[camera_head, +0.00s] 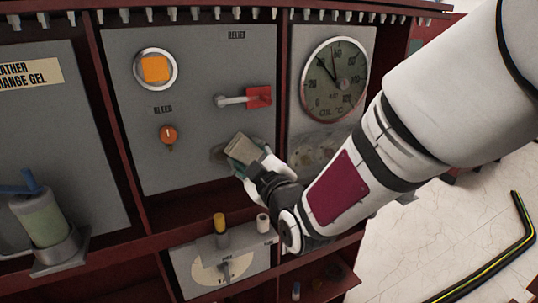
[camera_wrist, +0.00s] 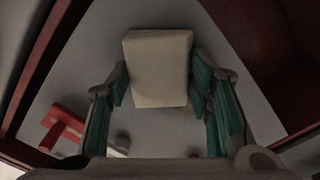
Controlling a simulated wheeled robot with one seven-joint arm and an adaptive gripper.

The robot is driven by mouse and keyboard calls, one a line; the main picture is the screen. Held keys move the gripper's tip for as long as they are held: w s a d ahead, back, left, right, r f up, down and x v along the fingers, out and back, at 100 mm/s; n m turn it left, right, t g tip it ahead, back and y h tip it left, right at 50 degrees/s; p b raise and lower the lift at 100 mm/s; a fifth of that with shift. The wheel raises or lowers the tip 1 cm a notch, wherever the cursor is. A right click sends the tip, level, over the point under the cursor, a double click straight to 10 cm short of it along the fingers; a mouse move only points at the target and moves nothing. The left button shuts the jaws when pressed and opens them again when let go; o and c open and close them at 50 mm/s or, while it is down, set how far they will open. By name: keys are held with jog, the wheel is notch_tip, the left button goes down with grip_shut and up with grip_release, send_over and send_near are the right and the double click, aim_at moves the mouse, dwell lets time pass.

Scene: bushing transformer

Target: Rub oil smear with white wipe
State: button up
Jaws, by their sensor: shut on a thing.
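The white wipe (camera_head: 240,148), a pale beige block, is held between the green-padded fingers of my gripper (camera_head: 244,158). It also shows between the fingers of my gripper (camera_wrist: 158,76) in the wrist view, where the wipe (camera_wrist: 158,62) juts past the fingertips. The wipe is at the lower right of the grey middle panel (camera_head: 190,95). A dark smear (camera_head: 218,154) shows on that panel just left of the wipe, partly hidden by it. I cannot tell whether the wipe touches the panel.
A red-handled lever (camera_head: 258,97) sits just above the wipe; its red part (camera_wrist: 65,128) shows at lower left in the wrist view. An orange knob (camera_head: 168,134) is left, and a round gauge (camera_head: 336,80) right. A lower shelf holds a yellow-topped post (camera_head: 219,224).

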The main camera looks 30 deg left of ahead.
aim_at(210, 156)
jog(key=shift+w+d+b, duration=0.55)
jog(key=shift+w+b, duration=0.05)
jog(key=shift+w, duration=0.15)
jog(key=shift+w+d+b, duration=0.55)
jog(key=shift+w+b, duration=0.05)
jog(key=shift+w, duration=0.15)
jog(key=shift+s+a, duration=0.6)
jog(key=shift+s, duration=0.25)
jog(key=shift+s+a, duration=0.55)
jog(key=shift+s, duration=0.25)
jog(key=shift+s+a+p, duration=0.4)
jog(key=shift+s+a, duration=0.8)
jog(key=shift+s, duration=0.3)
jog(key=shift+s+a+p, duration=0.35)
jog(key=shift+s+a, duration=0.85)
jog(key=shift+s, duration=0.25)
jog(key=shift+d, duration=0.1)
jog(key=shift+v, duration=2.9)
jog(key=shift+v, duration=1.55)
